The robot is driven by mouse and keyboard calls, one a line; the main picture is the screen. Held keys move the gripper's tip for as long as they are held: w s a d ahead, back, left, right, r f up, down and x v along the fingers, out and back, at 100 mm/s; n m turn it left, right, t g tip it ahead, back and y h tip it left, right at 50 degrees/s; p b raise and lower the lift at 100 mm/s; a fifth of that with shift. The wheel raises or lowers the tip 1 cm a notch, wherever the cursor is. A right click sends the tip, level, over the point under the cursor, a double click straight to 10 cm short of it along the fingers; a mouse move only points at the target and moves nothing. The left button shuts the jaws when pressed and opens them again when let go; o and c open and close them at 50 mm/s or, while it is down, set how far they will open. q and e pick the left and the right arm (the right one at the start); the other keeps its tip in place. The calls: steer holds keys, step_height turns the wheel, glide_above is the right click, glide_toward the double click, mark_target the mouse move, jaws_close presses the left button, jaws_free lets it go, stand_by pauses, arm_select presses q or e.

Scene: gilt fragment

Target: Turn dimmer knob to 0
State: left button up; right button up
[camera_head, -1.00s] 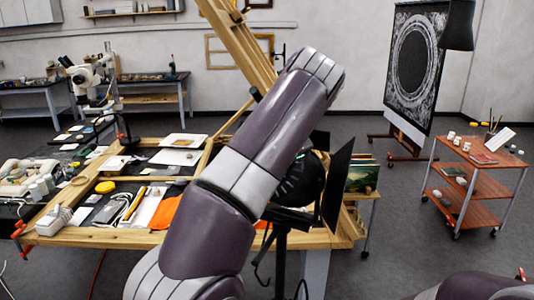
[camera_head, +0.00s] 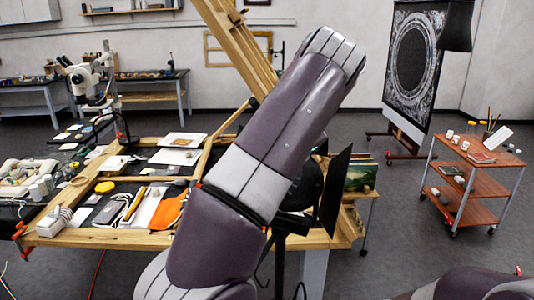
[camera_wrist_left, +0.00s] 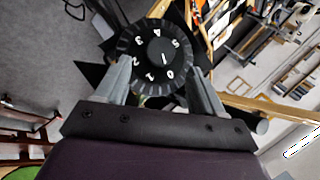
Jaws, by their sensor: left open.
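The dimmer knob (camera_wrist_left: 157,50) is a round black knob on a dark dial in the left wrist view. White numerals 0 to 5 ring it, with 0 at the lower right and 1 at the lower left. A short white mark on the knob points down, toward the side of 0 and 1; its exact setting is hard to tell. My left gripper (camera_wrist_left: 160,70) is open, its grey fingers on either side of the dial. I cannot tell whether they touch it. In the head view my left arm hides the gripper and knob. My right gripper is not seen.
A black lamp flap (camera_head: 335,190) stands right of my left arm. A wooden workbench (camera_head: 110,237) holds tools, papers and an orange cloth (camera_head: 169,211). A wooden easel beam (camera_head: 240,50) rises behind my arm. A red-brown trolley (camera_head: 480,180) stands right, with open floor between.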

arm_select(q)
steer(key=p+v, duration=0.2)
steer(key=v, duration=0.5)
steer(key=shift+p, duration=0.4)
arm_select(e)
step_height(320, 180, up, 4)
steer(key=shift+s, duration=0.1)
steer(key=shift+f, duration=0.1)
